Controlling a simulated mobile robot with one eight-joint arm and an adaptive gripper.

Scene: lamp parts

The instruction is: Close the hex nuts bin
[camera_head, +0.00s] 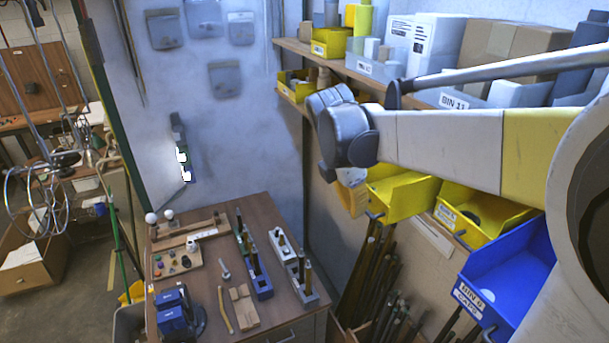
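Two yellow bins (405,198) and (487,215) stand on the right below my arm, with their open tops showing. The second has a white front label too small to read, and dark contents. A blue bin (510,275) at the lower right is labelled BIN 6 CAPS and looks empty inside. I cannot tell which bin holds the hex nuts. My pale arm reaches from the right edge across the bins to a dark grey wrist joint. My gripper is not visible; the wrist appears to hide it.
An upper shelf (345,68) holds more bins and boxes. Long rods (375,265) stand below the yellow bins. A wooden cabinet (283,210) at the lower middle carries lamp parts and tools. A hanging wire frame (45,190) is at the left. Open floor (80,300) shows at lower left.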

